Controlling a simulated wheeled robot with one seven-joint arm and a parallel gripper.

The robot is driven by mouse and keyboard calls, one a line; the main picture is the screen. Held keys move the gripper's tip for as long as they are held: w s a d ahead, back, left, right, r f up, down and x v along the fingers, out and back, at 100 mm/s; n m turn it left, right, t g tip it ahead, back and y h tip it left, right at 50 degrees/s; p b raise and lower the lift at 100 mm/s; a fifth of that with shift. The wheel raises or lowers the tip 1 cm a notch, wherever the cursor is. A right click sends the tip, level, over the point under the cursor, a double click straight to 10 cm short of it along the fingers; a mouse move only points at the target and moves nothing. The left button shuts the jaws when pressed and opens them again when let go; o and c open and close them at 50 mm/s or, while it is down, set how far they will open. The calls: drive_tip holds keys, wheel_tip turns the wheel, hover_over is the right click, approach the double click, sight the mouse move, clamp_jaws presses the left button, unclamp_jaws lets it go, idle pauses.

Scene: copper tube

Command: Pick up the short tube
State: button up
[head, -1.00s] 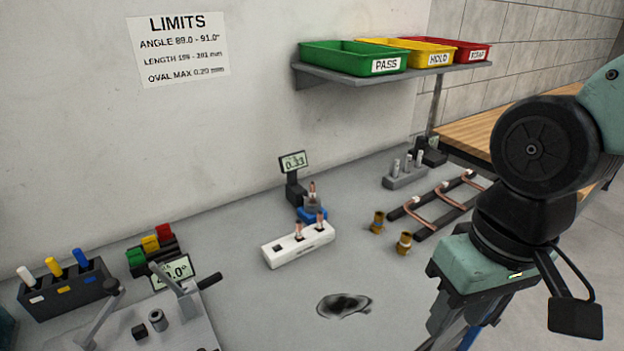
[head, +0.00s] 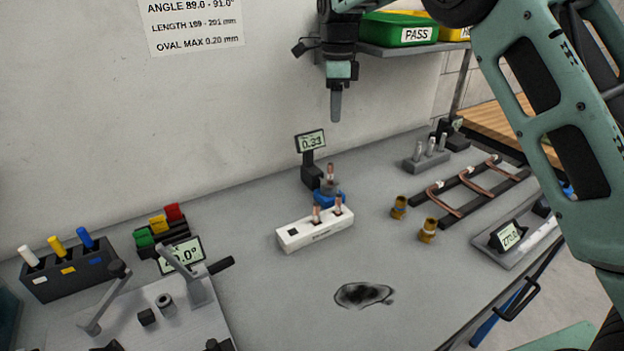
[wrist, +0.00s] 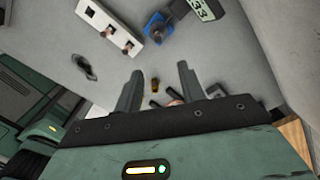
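Two short copper tubes, one on the left (head: 316,214) and one on the right (head: 338,205), stand upright in a white block (head: 292,240) on the bench. The block also has an empty square hole at its left end. A third short copper tube (head: 330,172) stands in the blue-based gauge (head: 328,198) behind the block. My gripper (head: 336,118) points down, well above the gauge, touching nothing. In the wrist view my gripper (wrist: 160,72) has its fingers apart with nothing held. The white block (wrist: 96,16) and blue gauge (wrist: 156,30) lie beyond the fingertips there.
A gauge display (head: 310,142) reads about 0.33. Brass fittings (head: 428,230) and a dark rack with bent copper tubes (head: 466,192) are to the right. The shelf with the green PASS tray (head: 398,30) is close to my arm. Bare bench lies around a dark stain (head: 364,295).

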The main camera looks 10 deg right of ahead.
sight(331, 164)
wheel_tip(331, 164, down, 12)
drive_tip(key=shift+w+r+p, duration=0.1)
drive_tip(key=shift+p, duration=1.15)
drive_tip(key=shift+s+a+f+p, duration=0.15)
drive_tip(key=shift+f+p, duration=0.45)
drive_tip(key=shift+f, duration=0.8)
drive_tip(key=shift+s+a+f+p, duration=0.15)
drive_tip(key=shift+f+p, duration=0.4)
drive_tip(key=shift+f, duration=0.85)
drive_tip(key=shift+w, duration=0.1)
clamp_jaws()
